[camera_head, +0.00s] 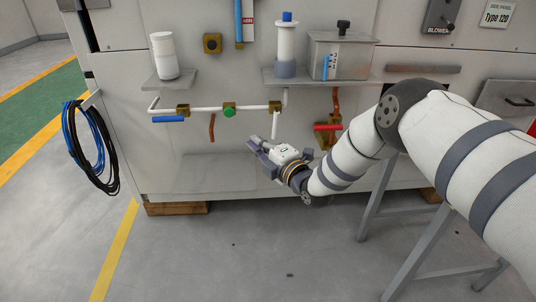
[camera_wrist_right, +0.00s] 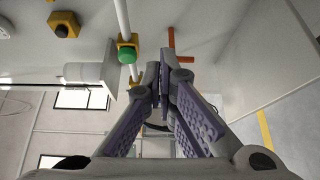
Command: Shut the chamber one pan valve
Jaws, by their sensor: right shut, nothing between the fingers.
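A white pipe (camera_head: 205,109) runs along the front of the panel with brass valve bodies on it. One has a blue lever (camera_head: 168,119) lying along the pipe at the left, and one has a green knob (camera_head: 229,112) facing out. A red lever (camera_head: 327,127) sits level on another brass valve at the right. No label shows which one is the chamber one pan valve. My right gripper (camera_head: 258,149) is shut and empty, below the pipe and apart from the levers. In the right wrist view its fingertips (camera_wrist_right: 158,75) meet, with the green knob (camera_wrist_right: 127,57) to their left. My left gripper is not in view.
Shelves hold a white canister (camera_head: 164,55), a white cylinder with a blue top (camera_head: 286,48) and a grey box (camera_head: 340,55). Blue and black cables (camera_head: 90,148) hang at the left. A grey metal stand (camera_head: 412,255) is under my right arm. The floor in front is clear.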

